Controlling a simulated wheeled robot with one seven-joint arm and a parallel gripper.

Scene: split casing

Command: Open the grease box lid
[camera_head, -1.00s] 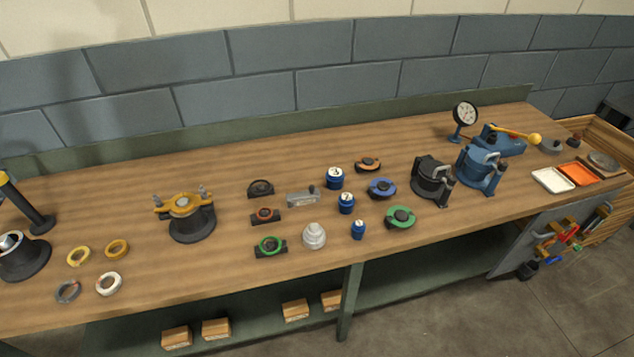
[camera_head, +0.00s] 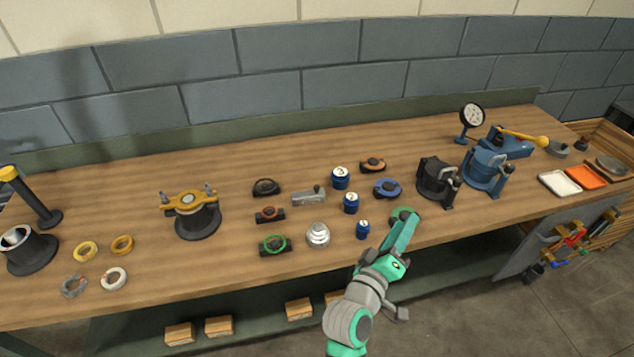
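A low grey metal box (camera_head: 309,196) with a small upright knob or latch at its right end lies in the middle of the bench. It looks like the grease box, though no label can be read. Its top looks shut. My teal and grey arm reaches up from the bottom over the bench's front edge, to the right of and nearer than the box. I cannot make out gripper fingers on it. The arm partly hides a green-rimmed dark part.
Blue numbered pots (camera_head: 340,178) stand close right of the box. A stepped silver piece (camera_head: 318,235) is in front, and dark bearing blocks (camera_head: 269,214) are to the left. Black (camera_head: 435,178) and blue (camera_head: 484,171) housings stand further right. Bare wood lies behind the box.

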